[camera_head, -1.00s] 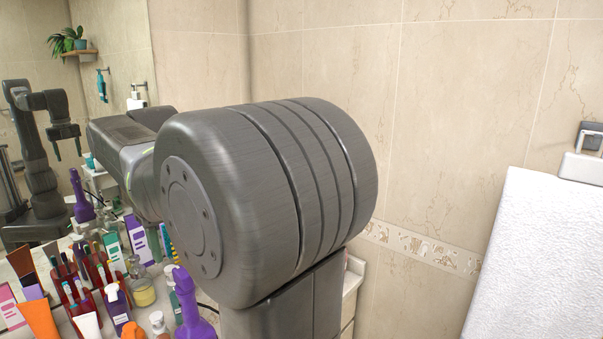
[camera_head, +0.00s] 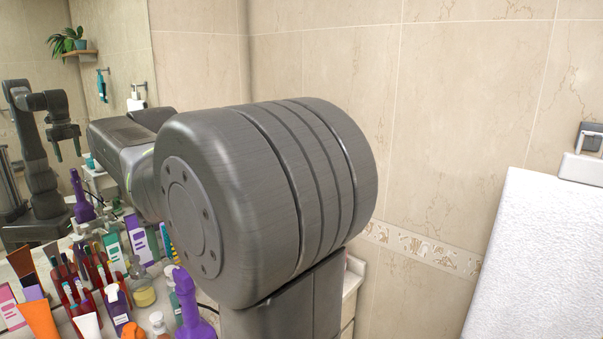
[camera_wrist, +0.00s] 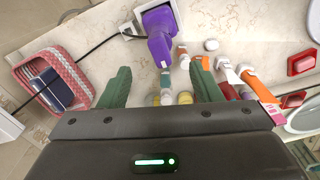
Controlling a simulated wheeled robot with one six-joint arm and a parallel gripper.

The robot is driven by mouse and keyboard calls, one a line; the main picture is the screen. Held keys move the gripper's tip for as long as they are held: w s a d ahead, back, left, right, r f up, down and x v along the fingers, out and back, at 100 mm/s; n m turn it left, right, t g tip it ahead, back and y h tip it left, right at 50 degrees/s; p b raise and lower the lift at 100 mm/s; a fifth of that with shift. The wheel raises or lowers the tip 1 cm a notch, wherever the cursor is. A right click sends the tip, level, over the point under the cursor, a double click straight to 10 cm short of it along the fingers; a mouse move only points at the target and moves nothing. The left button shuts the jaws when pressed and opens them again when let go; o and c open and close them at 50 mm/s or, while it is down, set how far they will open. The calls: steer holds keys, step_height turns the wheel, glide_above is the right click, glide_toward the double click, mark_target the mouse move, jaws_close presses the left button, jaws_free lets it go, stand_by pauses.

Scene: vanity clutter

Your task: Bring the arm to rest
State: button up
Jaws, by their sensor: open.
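My gripper (camera_wrist: 161,88) is open in the wrist view, its two green fingers spread apart over the vanity counter (camera_wrist: 110,48). I see nothing held between the fingers. Small bottles lie below, partly hidden by the gripper body. In the head view my dark arm fills the middle and hides the gripper itself. The mirror at the left shows a reflection of my arm, with its fingers apart and pointing down.
A pink basket (camera_wrist: 48,82) is at left. Tubes and bottles crowd the counter, including an orange tube (camera_head: 40,321). A white towel (camera_head: 545,262) hangs at right.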

step_height(320, 180, up, 3)
steer(key=n, duration=0.4)
steer(key=shift+f, duration=0.2)
steer(key=n, duration=0.4)
steer(key=shift+f+n, duration=0.2)
steer(key=shift+n, duration=0.2)
steer(key=n, duration=0.5)
steer(key=shift+f, duration=0.2)
steer(key=shift+f+n, duration=0.1)
steer(key=shift+n, duration=1.6)
